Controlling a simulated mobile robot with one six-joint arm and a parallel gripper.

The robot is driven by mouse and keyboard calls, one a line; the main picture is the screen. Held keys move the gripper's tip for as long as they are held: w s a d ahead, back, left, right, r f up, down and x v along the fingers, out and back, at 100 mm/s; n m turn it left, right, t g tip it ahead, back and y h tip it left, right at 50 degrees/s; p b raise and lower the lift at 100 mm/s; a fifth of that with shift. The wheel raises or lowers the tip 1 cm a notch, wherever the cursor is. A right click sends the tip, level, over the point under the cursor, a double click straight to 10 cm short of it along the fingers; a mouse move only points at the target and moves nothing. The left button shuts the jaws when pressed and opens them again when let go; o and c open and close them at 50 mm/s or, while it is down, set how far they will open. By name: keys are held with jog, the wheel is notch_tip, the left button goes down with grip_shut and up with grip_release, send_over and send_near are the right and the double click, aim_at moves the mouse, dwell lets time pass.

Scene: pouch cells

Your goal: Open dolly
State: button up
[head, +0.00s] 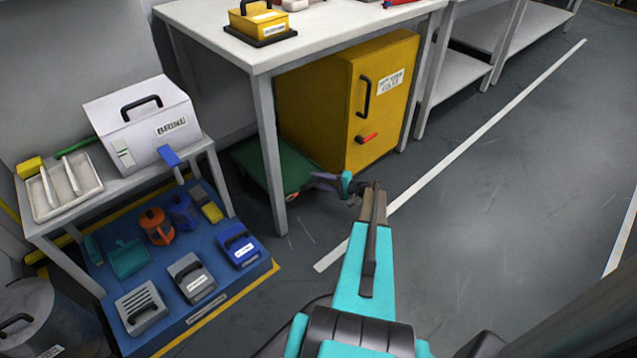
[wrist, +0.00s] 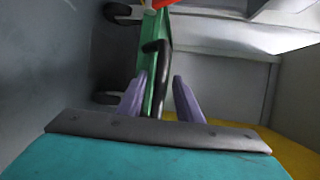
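The dolly (head: 272,168) is a flat green platform low on the floor under the white table. In the wrist view the dolly (wrist: 160,98) shows as a green edge with dark wheels at left and a black bar-like handle (wrist: 156,62). My gripper (head: 325,181) reaches in at floor level beside the dolly's right edge. In the wrist view my gripper's purple fingers (wrist: 160,98) are spread apart, with the green edge and lower handle between them. I cannot tell whether either finger touches them.
A yellow cabinet (head: 330,100) with a black handle and red lever stands just behind and right of the dolly. A table leg (head: 270,150) rises in front of the dolly. A blue mat (head: 215,290) with tools lies left. Open grey floor extends right.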

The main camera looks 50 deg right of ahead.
grip_shut()
jog(key=shift+w+a, duration=0.1)
dwell(0.3)
